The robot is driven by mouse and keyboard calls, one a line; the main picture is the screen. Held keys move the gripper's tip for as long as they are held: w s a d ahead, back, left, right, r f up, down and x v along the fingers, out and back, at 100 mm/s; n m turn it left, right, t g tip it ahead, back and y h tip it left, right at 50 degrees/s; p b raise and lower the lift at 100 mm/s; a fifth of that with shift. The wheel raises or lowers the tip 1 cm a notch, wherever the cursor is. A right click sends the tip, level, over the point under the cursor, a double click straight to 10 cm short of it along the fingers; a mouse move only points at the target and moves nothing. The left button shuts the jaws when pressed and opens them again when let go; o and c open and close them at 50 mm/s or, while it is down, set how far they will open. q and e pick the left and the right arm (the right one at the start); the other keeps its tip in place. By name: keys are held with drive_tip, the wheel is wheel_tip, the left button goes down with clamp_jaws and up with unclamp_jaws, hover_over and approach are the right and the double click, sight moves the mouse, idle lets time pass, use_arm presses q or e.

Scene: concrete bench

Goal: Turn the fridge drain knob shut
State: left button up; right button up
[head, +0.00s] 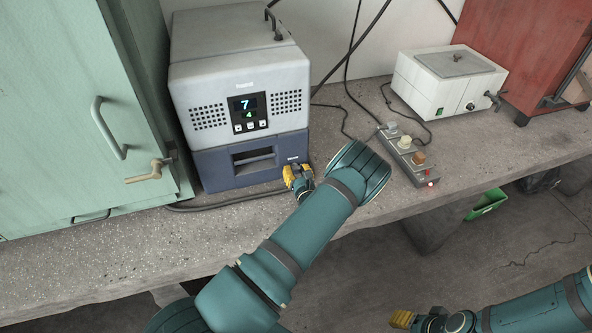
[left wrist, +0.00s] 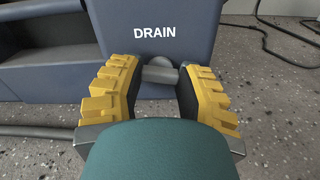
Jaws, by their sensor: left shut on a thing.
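The fridge (head: 240,105) is a grey box with a blue lower part, a lit display reading 7 and 4, and a DRAIN label. The drain knob (left wrist: 160,74), a small grey handle, sticks out under that label in the left wrist view. My left gripper (head: 298,177) is at the lower right of the fridge front, its yellow fingers (left wrist: 160,85) on both sides of the knob and shut on it. The gripper hides the knob in the head view. My right gripper (head: 405,319) is low at the right, away from the bench; its jaw opening is unclear.
A green cabinet (head: 65,120) with a brass lever stands left of the fridge. To the right are a grey switch box (head: 408,160), a white bath (head: 450,80) with a tap, and a red cabinet (head: 520,50). Cables lie behind. The front left bench is clear.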

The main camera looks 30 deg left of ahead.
use_arm(q)
drive_tip(key=shift+n, duration=1.1)
clamp_jaws()
drive_tip(key=o, duration=1.2)
unclamp_jaws()
drive_tip(key=shift+s, duration=0.1)
drive_tip(key=v, duration=1.2)
